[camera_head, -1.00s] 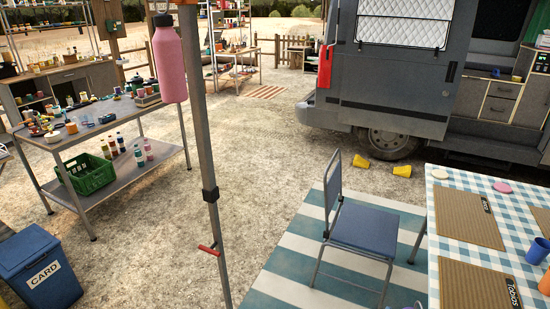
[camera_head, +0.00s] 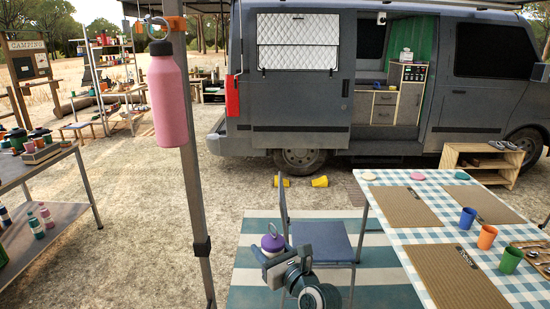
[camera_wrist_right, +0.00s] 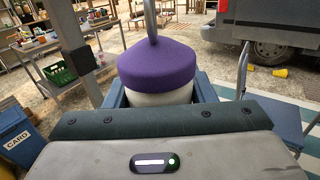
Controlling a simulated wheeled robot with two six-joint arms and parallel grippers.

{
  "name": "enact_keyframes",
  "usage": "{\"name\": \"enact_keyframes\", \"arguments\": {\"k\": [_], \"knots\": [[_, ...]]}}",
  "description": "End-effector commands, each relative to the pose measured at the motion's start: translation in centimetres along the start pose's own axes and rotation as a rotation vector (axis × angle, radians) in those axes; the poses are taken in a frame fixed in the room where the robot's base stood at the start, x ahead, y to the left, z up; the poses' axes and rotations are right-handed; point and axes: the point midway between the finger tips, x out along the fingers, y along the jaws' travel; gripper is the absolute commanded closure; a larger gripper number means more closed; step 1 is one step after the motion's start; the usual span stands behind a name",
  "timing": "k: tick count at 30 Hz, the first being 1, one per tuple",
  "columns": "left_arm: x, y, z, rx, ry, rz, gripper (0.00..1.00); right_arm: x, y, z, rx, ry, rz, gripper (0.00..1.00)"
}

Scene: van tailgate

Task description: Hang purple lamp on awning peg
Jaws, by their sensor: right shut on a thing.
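The purple lamp (camera_head: 272,242) has a purple cap, a pale body and a wire loop on top. My right gripper (camera_head: 275,256) is shut on it and holds it upright in front of the blue chair. In the right wrist view the lamp's purple cap (camera_wrist_right: 157,66) sits between the fingers, its loop running out of the top of the picture. The awning pole (camera_head: 190,150) stands to the left of the lamp, with an orange peg bracket (camera_head: 168,26) near its top. A pink bottle (camera_head: 170,98) hangs there by a ring. My left gripper is not in view.
The blue folding chair (camera_head: 322,240) stands just behind my right gripper. The checked table (camera_head: 392,212) with mats and cups is to the right. A metal shelf table (camera_head: 50,205) is at the left. The grey van (camera_head: 290,100) is behind. Open gravel lies around the pole.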

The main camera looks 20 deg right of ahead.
Motion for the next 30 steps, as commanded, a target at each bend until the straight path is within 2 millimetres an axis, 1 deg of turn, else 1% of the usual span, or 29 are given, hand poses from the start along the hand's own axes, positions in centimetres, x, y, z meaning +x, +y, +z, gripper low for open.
{"name": "enact_keyframes", "arguments": {"k": [1, 3, 5, 6, 8, 11, 12, 14, 15, 17, 18, 20, 21, 23, 24, 26, 27, 29, 30], "knots": [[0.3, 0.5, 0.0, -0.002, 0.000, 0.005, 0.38, 1.8, -0.1, 1.5, -0.003, -0.010, 0.028, 0.79], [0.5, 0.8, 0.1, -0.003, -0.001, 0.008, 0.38, 3.9, -0.2, 3.3, -0.003, -0.008, 0.070, 0.79], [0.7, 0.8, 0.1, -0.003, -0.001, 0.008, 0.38, 5.6, -0.2, 5.1, -0.004, -0.008, 0.106, 0.79], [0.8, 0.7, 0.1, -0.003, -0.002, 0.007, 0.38, 6.7, -0.3, 6.3, -0.004, -0.008, 0.129, 0.79], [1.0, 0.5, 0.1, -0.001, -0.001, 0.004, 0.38, 8.2, -0.3, 8.3, -0.004, -0.008, 0.165, 0.79], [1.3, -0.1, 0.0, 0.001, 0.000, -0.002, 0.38, 10.4, -0.3, 11.8, -0.003, -0.007, 0.224, 0.79], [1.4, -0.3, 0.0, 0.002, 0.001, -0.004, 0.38, 11.2, -0.3, 13.3, -0.004, -0.007, 0.247, 0.79], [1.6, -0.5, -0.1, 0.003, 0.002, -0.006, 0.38, 12.3, -0.3, 15.7, -0.003, -0.007, 0.282, 0.79], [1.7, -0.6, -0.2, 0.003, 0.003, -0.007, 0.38, 12.9, -0.3, 17.3, -0.003, -0.007, 0.306, 0.79], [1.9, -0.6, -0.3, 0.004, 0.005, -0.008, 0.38, 13.7, -0.3, 19.8, -0.003, -0.007, 0.340, 0.79], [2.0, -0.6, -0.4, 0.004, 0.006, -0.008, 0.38, 14.2, -0.3, 21.5, -0.004, -0.008, 0.362, 0.79], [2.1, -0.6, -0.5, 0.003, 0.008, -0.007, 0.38, 14.7, -0.2, 24.2, -0.004, -0.007, 0.396, 0.79], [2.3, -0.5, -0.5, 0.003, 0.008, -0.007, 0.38, 14.9, -0.1, 26.0, -0.003, -0.008, 0.419, 0.79], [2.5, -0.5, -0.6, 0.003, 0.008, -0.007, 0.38, 15.2, 0.0, 28.8, -0.003, -0.008, 0.453, 0.79], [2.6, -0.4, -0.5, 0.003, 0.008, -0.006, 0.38, 15.2, 0.0, 30.7, -0.003, -0.008, 0.475, 0.79], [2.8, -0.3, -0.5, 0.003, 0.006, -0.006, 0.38, 15.1, 0.1, 33.6, -0.004, -0.008, 0.508, 0.79], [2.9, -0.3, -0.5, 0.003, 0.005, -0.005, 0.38, 14.9, 0.2, 35.5, -0.004, -0.007, 0.529, 0.79], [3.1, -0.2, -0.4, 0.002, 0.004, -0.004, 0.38, 14.5, 0.4, 38.4, -0.003, -0.007, 0.562, 0.79], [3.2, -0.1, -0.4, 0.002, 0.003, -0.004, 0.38, 14.1, 0.5, 40.5, -0.004, -0.008, 0.584, 0.79]]}}
